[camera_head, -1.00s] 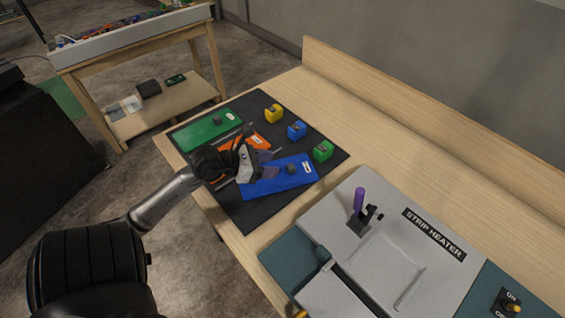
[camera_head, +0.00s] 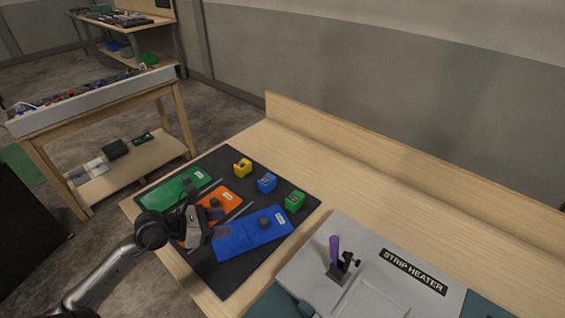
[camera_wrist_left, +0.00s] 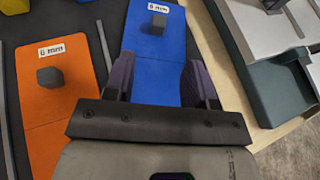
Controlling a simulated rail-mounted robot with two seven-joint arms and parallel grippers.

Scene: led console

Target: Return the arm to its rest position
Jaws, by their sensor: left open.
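My left gripper (camera_head: 211,218) is over the near left part of the dark mat (camera_head: 235,279), by the near ends of the orange panel (camera_head: 228,196) and the blue panel (camera_head: 271,237). It is open, with nothing between its fingers. In the left wrist view its two purple-padded fingers (camera_wrist_left: 160,78) stand apart, with the blue panel (camera_wrist_left: 160,52) showing between and beyond them. My right gripper is in neither view.
A green panel (camera_head: 165,196) lies on the mat. Yellow (camera_head: 243,168), blue (camera_head: 267,183) and green (camera_head: 295,201) blocks stand along its far side. The strip heater (camera_head: 370,296) with a purple-handled part (camera_head: 335,248) stands to the right. The table (camera_head: 350,190) behind is clear.

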